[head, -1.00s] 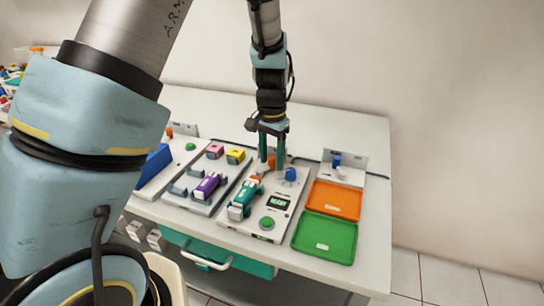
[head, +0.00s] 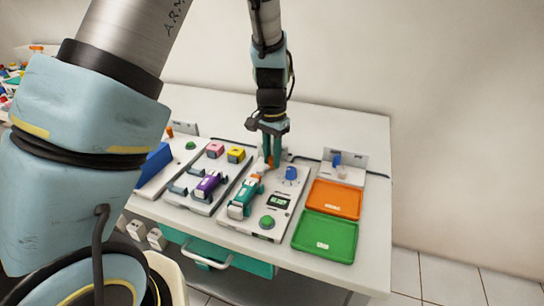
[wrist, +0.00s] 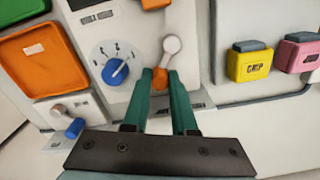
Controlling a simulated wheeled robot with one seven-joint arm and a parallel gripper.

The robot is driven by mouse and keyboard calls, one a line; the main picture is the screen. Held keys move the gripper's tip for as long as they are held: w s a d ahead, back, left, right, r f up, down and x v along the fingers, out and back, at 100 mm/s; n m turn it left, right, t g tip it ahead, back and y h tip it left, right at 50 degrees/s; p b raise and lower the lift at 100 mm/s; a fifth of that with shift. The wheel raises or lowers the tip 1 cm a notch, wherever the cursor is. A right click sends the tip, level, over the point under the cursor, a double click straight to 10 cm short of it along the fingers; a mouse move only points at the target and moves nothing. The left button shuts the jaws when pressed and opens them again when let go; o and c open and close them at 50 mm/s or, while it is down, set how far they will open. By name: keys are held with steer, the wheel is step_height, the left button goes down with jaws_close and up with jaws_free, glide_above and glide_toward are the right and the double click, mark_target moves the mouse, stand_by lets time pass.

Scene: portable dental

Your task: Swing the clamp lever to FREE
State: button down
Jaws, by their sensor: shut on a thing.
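The clamp lever is a grey arm with a round grey end (wrist: 172,44) and an orange handle (wrist: 160,78), on the white panel of the middle unit. My gripper (wrist: 161,76) is shut on the orange handle, its two teal fingers on either side. In the head view my gripper (head: 271,164) points down at the back of this unit, and its fingers hide most of the lever. Any FREE marking is too small to read.
A blue dial (wrist: 115,70) is beside the lever; it also shows in the head view (head: 291,173). A teal handpiece (head: 241,199) lies in front. Orange (head: 333,200) and green (head: 325,236) trays are right, a purple handpiece (head: 207,186) left.

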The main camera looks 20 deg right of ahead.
steer(key=shift+w, duration=0.1)
steer(key=n, duration=0.1)
steer(key=n+p, duration=0.1)
steer(key=n, duration=0.1)
steer(key=shift+w+a+r, duration=0.1)
steer(key=shift+w+a, duration=0.05)
steer(key=shift+w, duration=0.25)
steer(key=n, duration=0.1)
steer(key=w+n+p, duration=0.1)
steer(key=n, duration=0.1)
steer(key=shift+a+n+p, duration=0.3)
steer(key=shift+a, duration=0.1)
steer(key=n, duration=0.1)
steer(key=a+n+p, duration=0.1)
steer(key=n, duration=0.1)
steer(key=shift+w+n, duration=0.3)
steer(key=shift+w, duration=0.1)
steer(key=shift+w+a+n+p, duration=0.1)
steer(key=shift+a+n+p, duration=0.3)
steer(key=shift+n, duration=0.5)
steer(key=shift+w+a+n+p, duration=0.1)
steer(key=shift+a+n+p, duration=0.25)
steer(key=shift+n, duration=0.55)
steer(key=c, duration=0.7)
jaws_free()
steer(key=shift+s, duration=0.1)
step_height(320, 180, up, 11)
steer(key=shift+f+b, duration=0.2)
steer(key=shift+b, duration=0.55)
